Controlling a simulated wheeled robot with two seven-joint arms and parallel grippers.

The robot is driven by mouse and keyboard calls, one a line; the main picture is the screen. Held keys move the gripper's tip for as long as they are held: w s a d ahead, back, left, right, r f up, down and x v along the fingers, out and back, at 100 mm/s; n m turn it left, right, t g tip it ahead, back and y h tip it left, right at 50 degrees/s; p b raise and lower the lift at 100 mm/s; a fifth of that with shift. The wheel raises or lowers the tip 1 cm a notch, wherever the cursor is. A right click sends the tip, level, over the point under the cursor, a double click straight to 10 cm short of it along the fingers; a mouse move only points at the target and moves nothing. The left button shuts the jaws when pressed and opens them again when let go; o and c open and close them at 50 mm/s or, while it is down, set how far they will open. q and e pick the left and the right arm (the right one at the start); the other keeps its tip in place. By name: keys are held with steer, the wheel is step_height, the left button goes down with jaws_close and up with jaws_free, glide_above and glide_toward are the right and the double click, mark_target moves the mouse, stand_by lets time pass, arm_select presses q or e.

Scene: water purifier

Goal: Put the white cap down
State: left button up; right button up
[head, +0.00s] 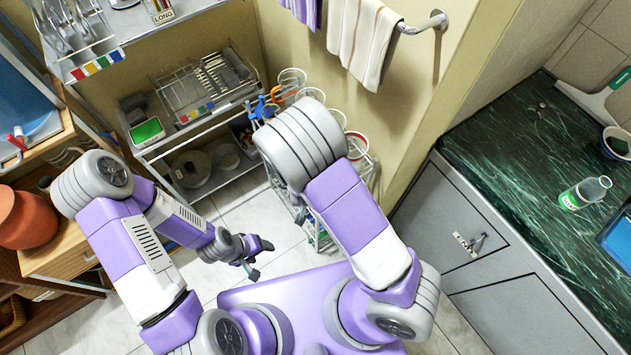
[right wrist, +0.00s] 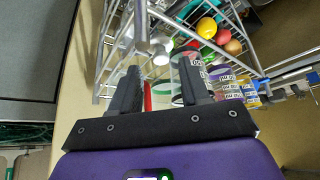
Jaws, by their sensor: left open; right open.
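A clear bottle with a green label (head: 585,193) and a pale top lies tilted in the picture on the dark green counter (head: 520,150). In the head view my right arm hides that hand.
The wire rack (right wrist: 140,20) holds several jars and coloured balls (right wrist: 207,28). In the head view, a metal shelf cart (head: 190,150) stands at the back beside towels (head: 362,40) on a rail. A wooden shelf with an orange pot (head: 25,217) is at the left. A bowl (head: 617,143) is on the counter.

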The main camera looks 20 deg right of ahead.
steer(key=shift+w+d+f, duration=0.1)
steer(key=shift+w+f, duration=0.05)
steer(key=shift+f, duration=0.45)
steer(key=b+x, duration=0.1)
steer(key=x, duration=0.2)
steer(key=shift+w+b, duration=0.1)
steer(key=shift+b, duration=0.25)
steer(key=shift+w+f, duration=0.25)
steer(key=shift+f, duration=0.2)
steer(key=shift+w, duration=0.1)
steer(key=shift+c, duration=0.3)
steer(key=c, duration=0.7)
steer(key=shift+r, duration=0.1)
